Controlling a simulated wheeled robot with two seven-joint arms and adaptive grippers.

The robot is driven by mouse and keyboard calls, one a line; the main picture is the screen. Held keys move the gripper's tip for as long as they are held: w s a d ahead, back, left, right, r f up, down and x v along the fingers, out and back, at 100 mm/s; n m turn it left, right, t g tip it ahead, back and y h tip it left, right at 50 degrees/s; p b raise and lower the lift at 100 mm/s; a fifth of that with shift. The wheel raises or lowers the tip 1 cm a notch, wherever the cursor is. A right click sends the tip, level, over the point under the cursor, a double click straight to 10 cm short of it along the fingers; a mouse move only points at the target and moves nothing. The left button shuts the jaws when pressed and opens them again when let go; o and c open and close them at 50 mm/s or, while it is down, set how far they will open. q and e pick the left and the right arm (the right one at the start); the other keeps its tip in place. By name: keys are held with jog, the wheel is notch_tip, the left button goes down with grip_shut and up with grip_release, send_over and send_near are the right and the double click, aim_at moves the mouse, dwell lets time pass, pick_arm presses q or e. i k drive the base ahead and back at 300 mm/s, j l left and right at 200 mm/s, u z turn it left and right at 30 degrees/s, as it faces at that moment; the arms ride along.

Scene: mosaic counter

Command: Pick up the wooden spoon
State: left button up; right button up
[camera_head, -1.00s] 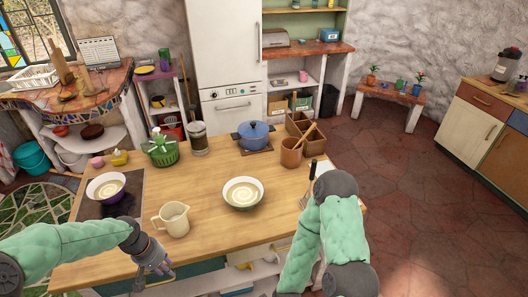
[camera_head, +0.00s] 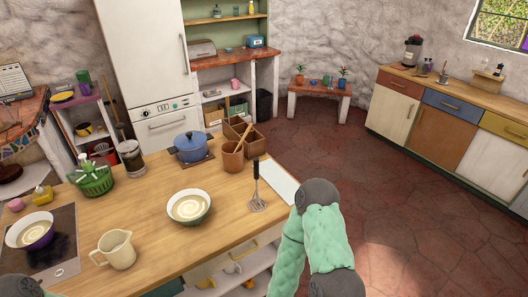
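A wooden spoon (camera_head: 245,134) stands tilted in a brown cup (camera_head: 232,157) near the far right part of the wooden counter (camera_head: 150,195). Its handle sticks up to the right and its lower part is hidden in the cup. My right arm shows at the lower right, close to the counter's right edge. Its gripper is hidden behind or below the arm. Only a small piece of my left arm shows at the bottom left, and its gripper is out of the frame.
A wooden box (camera_head: 238,132), blue pot (camera_head: 190,148), French press (camera_head: 132,158) and green basket (camera_head: 93,178) stand behind. A cream pitcher (camera_head: 116,250) is at front left. Red floor lies open at right.

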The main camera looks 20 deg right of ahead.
aim_at(251, 124)
jog(key=z, duration=0.4)
jog(key=l+z, duration=0.1)
jog(key=z, duration=0.35)
jog(key=i+z, duration=0.1)
jog(key=z, duration=0.7)
jog(key=i+l+z, duration=0.1)
jog(key=z, duration=0.3)
jog(key=i+l+z, duration=0.15)
jog(key=i+z, duration=0.15)
jog(key=i, duration=0.6)
jog(key=i+j+z, duration=0.1)
jog(key=i+z, duration=0.15)
jog(key=i, duration=0.65)
jog(key=i+u, duration=0.75)
jog(key=i+l+u, duration=0.25)
jog(key=i+u, duration=0.15)
jog(key=i+j+u, duration=0.2)
jog(key=u, duration=0.2)
jog(key=i+u, duration=0.25)
jog(key=u, duration=0.15)
jog(key=i+j+u, duration=0.1)
jog(key=i+u, duration=0.45)
jog(key=u, duration=0.2)
jog(key=i+u, duration=0.15)
jog(key=i, duration=0.65)
jog(key=i+l+u, duration=0.15)
jog(key=i, duration=0.65)
jog(key=i+u, duration=0.15)
jog(key=u, duration=1.95)
